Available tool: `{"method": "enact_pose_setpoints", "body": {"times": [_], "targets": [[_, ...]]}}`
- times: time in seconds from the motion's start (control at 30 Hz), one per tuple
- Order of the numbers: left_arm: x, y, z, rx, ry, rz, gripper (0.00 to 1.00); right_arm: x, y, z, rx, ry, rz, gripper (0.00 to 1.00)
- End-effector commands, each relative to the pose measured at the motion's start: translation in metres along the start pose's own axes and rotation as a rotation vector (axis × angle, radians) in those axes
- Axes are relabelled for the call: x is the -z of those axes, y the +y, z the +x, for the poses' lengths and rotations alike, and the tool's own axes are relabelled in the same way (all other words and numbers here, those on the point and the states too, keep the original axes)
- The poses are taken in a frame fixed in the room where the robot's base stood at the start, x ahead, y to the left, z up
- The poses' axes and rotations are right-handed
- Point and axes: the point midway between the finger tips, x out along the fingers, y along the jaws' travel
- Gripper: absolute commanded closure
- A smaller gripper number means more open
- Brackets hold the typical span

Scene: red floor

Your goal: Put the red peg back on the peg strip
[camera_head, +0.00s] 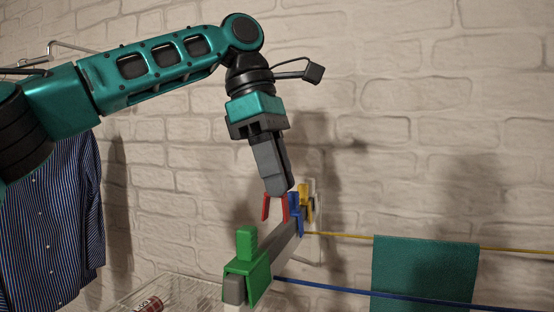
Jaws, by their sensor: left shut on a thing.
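My left gripper (279,191) points down and is shut on the red peg (266,208). The two legs of the red peg show below the fingertips; its upper part is hidden between them. The peg strip (287,240) is a grey bar running from the lower front to the wall. The red peg is over its far part, close to the blue peg (295,213); I cannot tell whether its legs touch the strip. My right gripper is not in view.
A green peg (246,268) sits on the strip's near end. A yellow peg (306,203) is at the far end. Yellow and blue lines run right, with a teal cloth (424,272). A striped shirt (52,222) hangs left.

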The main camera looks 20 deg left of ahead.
Motion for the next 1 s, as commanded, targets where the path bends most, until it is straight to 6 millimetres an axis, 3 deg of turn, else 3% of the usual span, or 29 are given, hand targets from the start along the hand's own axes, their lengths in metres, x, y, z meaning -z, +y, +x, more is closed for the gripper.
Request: {"method": "enact_pose_setpoints", "body": {"times": [0.7, 1.0], "targets": [[0.013, -0.001, 0.041, 0.002, -0.002, -0.002, 1.00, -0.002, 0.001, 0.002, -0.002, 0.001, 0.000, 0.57], [0.015, -0.001, 0.048, 0.000, -0.001, 0.000, 1.00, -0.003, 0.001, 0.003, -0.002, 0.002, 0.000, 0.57]]}}
